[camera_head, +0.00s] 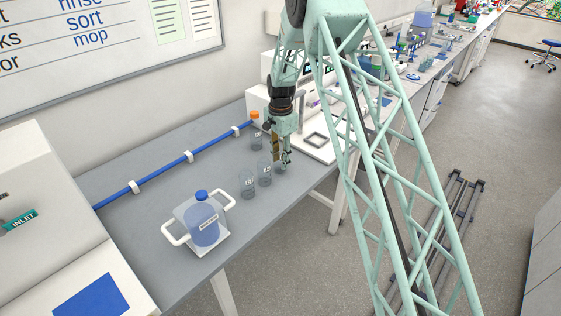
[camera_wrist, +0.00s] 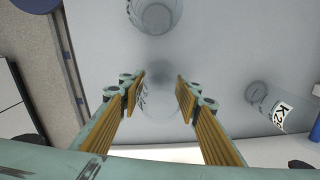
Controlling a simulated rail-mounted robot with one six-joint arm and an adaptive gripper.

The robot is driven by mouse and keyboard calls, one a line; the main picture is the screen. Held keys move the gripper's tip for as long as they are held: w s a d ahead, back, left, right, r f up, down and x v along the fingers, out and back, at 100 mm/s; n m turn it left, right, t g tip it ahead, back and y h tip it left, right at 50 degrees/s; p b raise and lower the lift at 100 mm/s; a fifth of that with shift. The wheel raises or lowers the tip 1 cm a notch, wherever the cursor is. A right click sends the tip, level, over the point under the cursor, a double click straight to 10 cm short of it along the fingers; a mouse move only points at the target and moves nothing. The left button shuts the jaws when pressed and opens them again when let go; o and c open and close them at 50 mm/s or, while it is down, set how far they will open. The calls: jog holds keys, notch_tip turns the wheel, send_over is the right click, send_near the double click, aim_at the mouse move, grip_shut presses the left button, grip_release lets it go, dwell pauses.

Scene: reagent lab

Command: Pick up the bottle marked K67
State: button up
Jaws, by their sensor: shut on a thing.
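My gripper (camera_head: 281,156) is over the grey bench, its fingers pointing down around a clear glass bottle (camera_head: 284,161). In the wrist view my gripper (camera_wrist: 160,90) has its two wood-coloured finger pads on either side of this see-through bottle (camera_wrist: 160,105). Its label is mostly hidden by the left finger, so I cannot read whether it says K67. In the wrist view, a bottle at the right (camera_wrist: 278,108) has a label starting K2.
Another clear bottle (camera_wrist: 155,12) shows at the top of the wrist view. A blue-capped jug (camera_head: 204,222) stands on a white handled tray (camera_head: 211,247) at the bench front. A blue pipe (camera_head: 165,170) runs along the back. A white machine (camera_head: 318,125) is behind my gripper.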

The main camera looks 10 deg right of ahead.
jog(key=shift+r, duration=1.4)
jog(key=shift+s+r, duration=0.1)
jog(key=shift+s, duration=0.1)
jog(key=s+r+b, duration=0.1)
jog(key=s+b, duration=0.1)
jog(key=s, duration=1.3)
jog(key=shift+s+a+r, duration=0.2)
jog(key=shift+s+a, duration=0.05)
jog(key=shift+a, duration=0.2)
